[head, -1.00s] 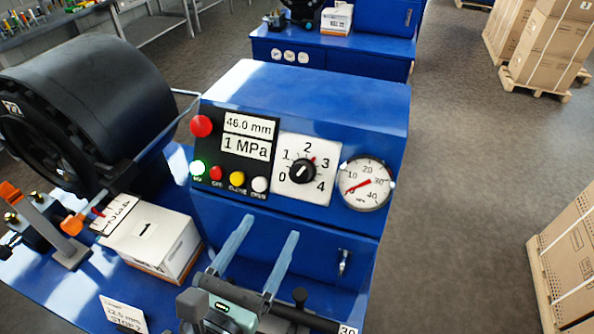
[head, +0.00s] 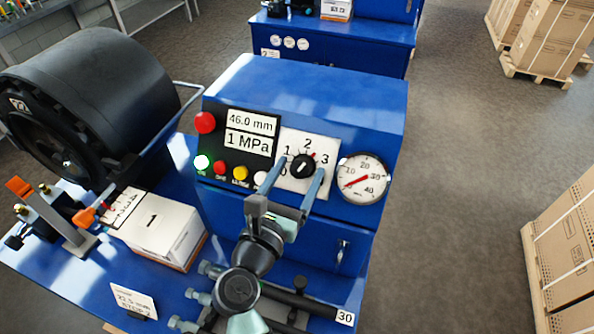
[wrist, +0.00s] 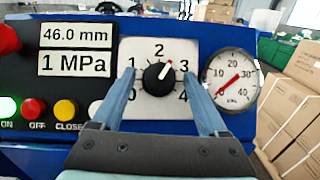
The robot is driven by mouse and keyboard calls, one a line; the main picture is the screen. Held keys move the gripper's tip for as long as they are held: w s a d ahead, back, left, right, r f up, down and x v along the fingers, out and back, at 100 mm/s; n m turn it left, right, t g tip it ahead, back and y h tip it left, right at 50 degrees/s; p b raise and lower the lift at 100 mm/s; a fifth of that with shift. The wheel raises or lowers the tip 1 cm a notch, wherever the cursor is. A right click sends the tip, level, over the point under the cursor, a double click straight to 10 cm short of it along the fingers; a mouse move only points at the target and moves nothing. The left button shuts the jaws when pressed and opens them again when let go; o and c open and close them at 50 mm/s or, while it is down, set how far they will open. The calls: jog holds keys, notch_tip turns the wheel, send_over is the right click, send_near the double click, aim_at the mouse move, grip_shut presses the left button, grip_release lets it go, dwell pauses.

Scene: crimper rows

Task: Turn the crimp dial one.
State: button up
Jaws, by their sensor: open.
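The crimp dial (head: 303,166) is a black knob on a white plate marked 0 to 4, on the sloping blue panel. It also shows in the wrist view (wrist: 158,76). Its red mark points up and right, between 2 and 3. My gripper (head: 292,178) is open, with one blue-grey finger on each side of the dial in the picture. In the wrist view my gripper (wrist: 162,90) has its fingertips left and right of the knob, with gaps; I cannot tell how deep they reach. The displays read 46.0 mm (wrist: 76,36) and 1 MPa (wrist: 75,64).
A pressure gauge (head: 363,178) sits right of the dial. Left are the lit green button (head: 202,162), red, yellow and white buttons, and a red stop knob (head: 204,122). A white box (head: 158,232) and black crimper head (head: 90,105) stand left. Cartons (head: 570,260) stand right.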

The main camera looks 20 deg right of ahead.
grip_shut()
jog(key=shift+r+n+p, duration=0.1)
jog(key=shift+n+p, duration=0.2)
jog(key=shift+p, duration=0.05)
